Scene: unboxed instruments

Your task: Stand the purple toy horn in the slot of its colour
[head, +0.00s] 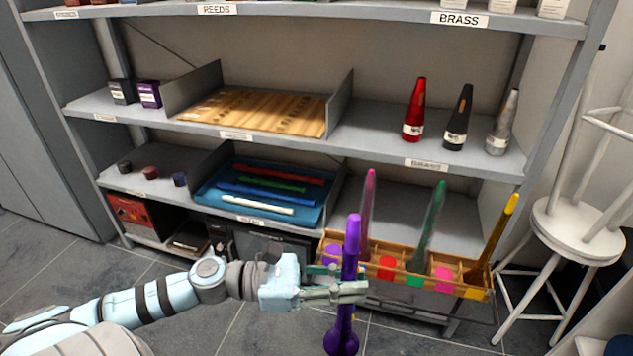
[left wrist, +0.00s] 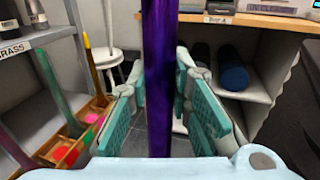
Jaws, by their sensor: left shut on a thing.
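The purple toy horn (head: 351,240) is upright, bell end down, in my left gripper (head: 345,290), which is shut on its tube. In the left wrist view the horn (left wrist: 160,70) stands between the teal finger pads (left wrist: 160,115). The wooden slotted rack (head: 400,257) is just behind the horn in the head view. A purple mark (head: 332,253) shows at its left end, just left of the horn; red, green, pink and yellow marks follow to the right. Pink (head: 368,215), green (head: 432,225) and yellow (head: 497,240) horns stand in the rack. My right gripper is out of view.
Above the rack, a shelf holds a red (head: 414,110), a black (head: 459,118) and a grey cone (head: 503,122). A blue tray (head: 203,199) of coloured flutes lies left. A white stool (head: 578,228) stands right of the rack. Floor in front is clear.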

